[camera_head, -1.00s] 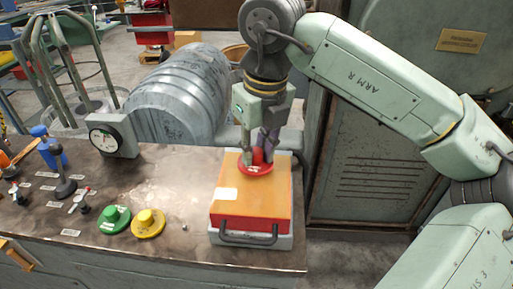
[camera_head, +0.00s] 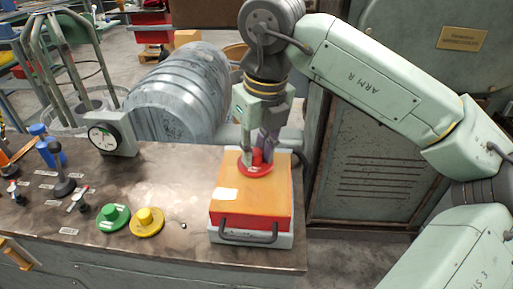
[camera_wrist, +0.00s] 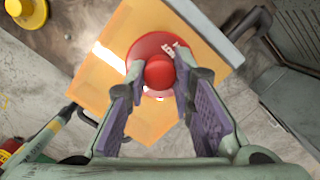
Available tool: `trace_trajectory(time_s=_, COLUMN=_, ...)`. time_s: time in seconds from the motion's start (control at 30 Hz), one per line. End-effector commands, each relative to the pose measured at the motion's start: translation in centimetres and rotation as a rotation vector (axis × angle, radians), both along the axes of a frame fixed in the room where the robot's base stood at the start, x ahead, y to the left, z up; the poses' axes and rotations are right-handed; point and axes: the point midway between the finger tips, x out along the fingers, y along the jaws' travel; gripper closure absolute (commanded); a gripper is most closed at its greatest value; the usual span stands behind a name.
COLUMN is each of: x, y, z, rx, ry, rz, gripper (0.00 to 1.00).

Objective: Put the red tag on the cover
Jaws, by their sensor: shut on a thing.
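The red tag (camera_head: 246,171) is a round red disc with a red knob in its middle. It is at the far part of the orange-topped cover (camera_head: 264,202) in the head view, resting on it or just above it; I cannot tell which. The cover has a red side, a dark handle at the front and a white label. My gripper (camera_head: 260,152) points down and is shut on the tag's knob. In the wrist view the knob (camera_wrist: 159,72) sits between the two purple-padded fingers, over the cover (camera_wrist: 100,75).
A green tag (camera_head: 114,218) and a yellow tag (camera_head: 147,222) lie on the bench (camera_head: 175,185) left of the cover. A dial gauge (camera_head: 103,138) and small levers stand further left. A large grey coil (camera_head: 180,95) is behind. The bench between the yellow tag and the cover is mostly clear.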

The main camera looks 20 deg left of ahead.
Motion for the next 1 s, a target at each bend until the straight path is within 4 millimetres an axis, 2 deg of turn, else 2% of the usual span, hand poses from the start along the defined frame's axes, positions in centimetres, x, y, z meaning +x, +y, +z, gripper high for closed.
trace_trajectory(time_s=0.37, x=0.00, y=0.00, z=-0.52, rx=0.000, ry=0.000, rz=0.000, gripper=1.00)
trace_trajectory(time_s=0.4, x=0.00, y=0.00, z=-0.51, rx=0.000, ry=0.000, rz=0.000, gripper=0.77)
trace_trajectory(time_s=0.73, x=0.00, y=0.00, z=-0.47, rx=0.000, ry=0.000, rz=0.000, gripper=0.55)
trace_trajectory(time_s=1.0, x=0.01, y=-0.01, z=-0.47, rx=0.000, ry=0.000, rz=0.000, gripper=0.54)
